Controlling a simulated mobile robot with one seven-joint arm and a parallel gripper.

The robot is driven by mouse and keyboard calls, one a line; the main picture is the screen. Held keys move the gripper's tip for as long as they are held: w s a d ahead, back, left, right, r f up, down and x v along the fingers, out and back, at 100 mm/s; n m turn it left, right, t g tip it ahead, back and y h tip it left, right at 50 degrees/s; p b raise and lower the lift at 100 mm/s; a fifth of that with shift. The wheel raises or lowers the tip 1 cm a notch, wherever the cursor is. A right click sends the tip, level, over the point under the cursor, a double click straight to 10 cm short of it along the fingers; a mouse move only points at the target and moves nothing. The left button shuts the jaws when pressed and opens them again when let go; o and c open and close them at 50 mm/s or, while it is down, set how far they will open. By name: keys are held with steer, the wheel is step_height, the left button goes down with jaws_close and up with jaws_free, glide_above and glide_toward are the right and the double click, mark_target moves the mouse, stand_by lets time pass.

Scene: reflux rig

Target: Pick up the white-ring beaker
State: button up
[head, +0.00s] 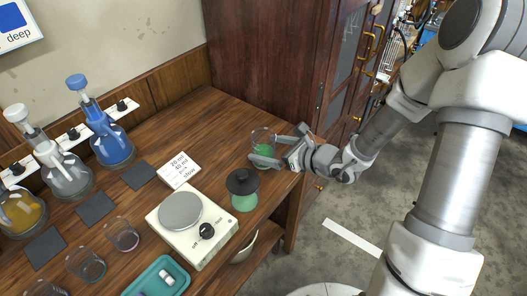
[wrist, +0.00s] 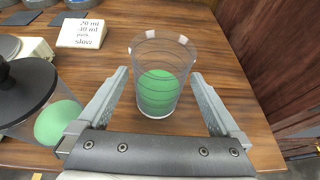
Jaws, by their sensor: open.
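A clear beaker (head: 262,144) with green contents stands upright near the far right end of the wooden bench. In the wrist view this beaker (wrist: 160,92) shows pale white patches round its rim and thin dark lines round its wall. My gripper (head: 266,150) is open and level with the beaker, with one finger on each side. In the wrist view my gripper (wrist: 158,76) shows a gap between each finger and the glass, and nothing is held. Other beakers (head: 122,236) stand at the front left; I cannot make out a white ring on them.
A black-lidded jar with green contents (head: 243,190) stands close to the left of my gripper. A hotplate (head: 192,222), a printed card (head: 179,170), a teal tray (head: 157,278) and several flasks (head: 112,145) lie further left. A dark cabinet (head: 270,70) rises behind.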

steer(key=x, duration=0.5)
steer(key=shift+r, duration=0.15)
steer(key=c, duration=1.5)
steer(key=shift+r, duration=0.15)
